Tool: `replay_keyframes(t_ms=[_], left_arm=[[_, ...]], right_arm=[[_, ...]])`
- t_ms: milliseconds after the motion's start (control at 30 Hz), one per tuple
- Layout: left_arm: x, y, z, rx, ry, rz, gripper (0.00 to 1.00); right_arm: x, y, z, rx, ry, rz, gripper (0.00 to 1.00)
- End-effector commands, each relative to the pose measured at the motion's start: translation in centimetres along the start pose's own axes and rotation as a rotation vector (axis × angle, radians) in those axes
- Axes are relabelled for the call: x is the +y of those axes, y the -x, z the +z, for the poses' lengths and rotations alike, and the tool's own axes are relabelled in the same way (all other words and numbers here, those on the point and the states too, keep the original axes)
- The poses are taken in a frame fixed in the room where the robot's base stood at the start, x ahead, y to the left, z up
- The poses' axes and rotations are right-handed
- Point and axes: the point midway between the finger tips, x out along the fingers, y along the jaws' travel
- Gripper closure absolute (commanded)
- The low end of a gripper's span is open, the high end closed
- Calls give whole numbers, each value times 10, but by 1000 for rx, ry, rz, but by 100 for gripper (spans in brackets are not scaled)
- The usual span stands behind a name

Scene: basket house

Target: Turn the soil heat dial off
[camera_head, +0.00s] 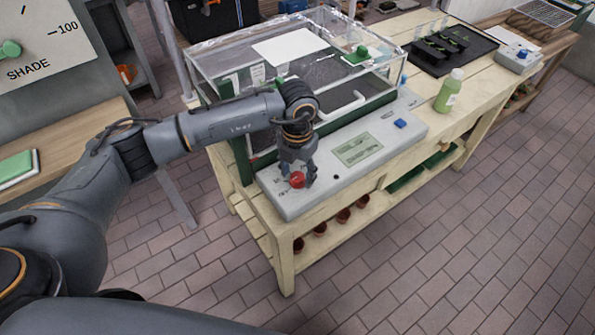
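A grey control box (385,147) lies along the front of a glass-sided case on a pale wooden bench. A red dial (297,180) sits near the left end of its top. My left gripper (299,178) points down over the red dial, with its fingers around or beside it. Whether the fingers touch the dial or are closed on it, I cannot tell. A small display panel (358,149) and a blue knob (401,124) are farther right on the box. Markings by the dial are too small to read. My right gripper is not in view.
The glass case (225,55) with a green frame stands just behind the box. A green bottle (449,91) and a black tray (456,45) are to the right on the bench. Pots (343,215) sit on the lower shelf. The brick floor (470,240) in front is clear.

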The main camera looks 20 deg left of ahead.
Motion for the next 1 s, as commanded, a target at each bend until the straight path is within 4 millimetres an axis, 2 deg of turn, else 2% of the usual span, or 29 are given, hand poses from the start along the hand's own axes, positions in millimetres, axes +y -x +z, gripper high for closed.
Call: replay_keyframes(t_ms=[267,367,467,800,1000], left_arm=[[0,1,0,0,-1,0,44],[0,8,1,-2,0,0,44],[0,24,1,-3,0,-1,44],[0,94,1,-4,-2,1,44],[0,116,0,-1,0,0,44]], right_arm=[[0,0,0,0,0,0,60],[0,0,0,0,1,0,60],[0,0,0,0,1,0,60],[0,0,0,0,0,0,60],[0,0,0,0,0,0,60]])
